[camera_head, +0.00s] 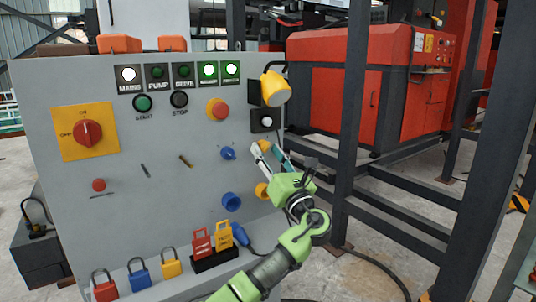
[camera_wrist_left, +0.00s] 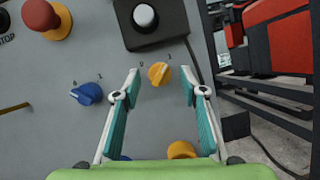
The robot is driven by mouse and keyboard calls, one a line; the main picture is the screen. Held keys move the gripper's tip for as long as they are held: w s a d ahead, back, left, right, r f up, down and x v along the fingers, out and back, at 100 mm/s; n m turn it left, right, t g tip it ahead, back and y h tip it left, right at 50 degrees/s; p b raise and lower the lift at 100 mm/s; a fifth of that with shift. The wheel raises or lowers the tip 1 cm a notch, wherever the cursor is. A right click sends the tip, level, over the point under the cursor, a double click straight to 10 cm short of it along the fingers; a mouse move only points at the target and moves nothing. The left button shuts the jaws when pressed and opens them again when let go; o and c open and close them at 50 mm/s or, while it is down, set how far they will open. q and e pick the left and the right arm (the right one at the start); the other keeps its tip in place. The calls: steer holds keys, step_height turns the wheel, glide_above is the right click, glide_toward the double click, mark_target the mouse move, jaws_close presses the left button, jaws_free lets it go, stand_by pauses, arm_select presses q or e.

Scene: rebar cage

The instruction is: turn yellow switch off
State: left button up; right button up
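The yellow switch (camera_wrist_left: 159,73) is a small round knob on the grey panel. In the left wrist view its ridge looks tilted up and right, towards the right-hand mark above it. In the head view it shows only in part (camera_head: 265,146), behind my left gripper. My left gripper (camera_head: 268,152) is open and empty in front of the panel. In the left wrist view its two fingertips (camera_wrist_left: 160,79) appear on either side of the yellow switch with gaps between. I cannot tell how far they are from the panel. My right gripper is not in view.
A blue switch (camera_wrist_left: 87,93) sits left of the fingers, and another yellow part (camera_wrist_left: 181,150) is below. A black box with a white button (camera_wrist_left: 144,16) is above. A yellow lamp (camera_head: 275,88) sticks out near the panel's right edge. Padlocks (camera_head: 139,272) line the bottom.

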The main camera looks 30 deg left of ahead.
arm_select(q)
jaws_close()
steer(key=c, duration=1.1)
jaws_free()
